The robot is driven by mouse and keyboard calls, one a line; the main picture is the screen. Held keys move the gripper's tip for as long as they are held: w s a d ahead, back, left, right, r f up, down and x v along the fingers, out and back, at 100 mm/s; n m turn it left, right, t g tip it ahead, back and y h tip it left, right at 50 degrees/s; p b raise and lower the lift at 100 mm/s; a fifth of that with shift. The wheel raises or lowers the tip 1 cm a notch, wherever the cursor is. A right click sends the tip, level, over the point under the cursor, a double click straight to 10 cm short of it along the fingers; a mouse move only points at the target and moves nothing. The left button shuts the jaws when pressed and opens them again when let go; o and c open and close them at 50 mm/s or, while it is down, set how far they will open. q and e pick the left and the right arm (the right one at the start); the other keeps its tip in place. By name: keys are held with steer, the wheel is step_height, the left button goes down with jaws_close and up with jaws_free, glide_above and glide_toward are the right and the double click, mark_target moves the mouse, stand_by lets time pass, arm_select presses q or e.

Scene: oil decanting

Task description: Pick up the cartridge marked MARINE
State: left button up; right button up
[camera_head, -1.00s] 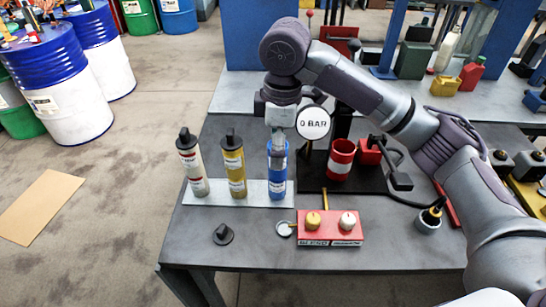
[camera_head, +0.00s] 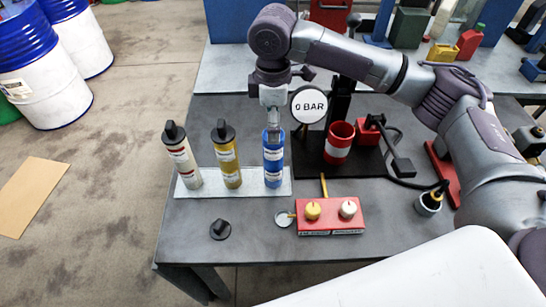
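Three cartridges stand upright in a row on a pale tray (camera_head: 212,190): a white one (camera_head: 183,160) on the left, a yellow one (camera_head: 228,163) in the middle and a blue one (camera_head: 273,166) on the right. Their labels are too small to read, so I cannot tell which says MARINE. The white and yellow ones show black caps. My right gripper (camera_head: 272,124) points down at the top of the blue cartridge and hides its cap. I cannot tell whether its fingers are closed on it. The blue cartridge still stands on the tray. My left gripper is not in view.
A "0 BAR" gauge (camera_head: 309,104) is close beside my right gripper. A red cup (camera_head: 339,139) stands on a black base behind. A red block (camera_head: 331,218) with two knobs and a loose black cap (camera_head: 220,230) lie in front.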

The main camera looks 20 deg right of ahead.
mark_target(273, 160)
step_height(273, 160, down, 2)
steer(key=shift+s+f+p, duration=0.15)
steer(key=shift+p, duration=0.5)
steer(key=shift+f, duration=1.1)
steer(key=c, duration=0.6)
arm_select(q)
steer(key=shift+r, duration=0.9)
arm_select(e)
jaws_close()
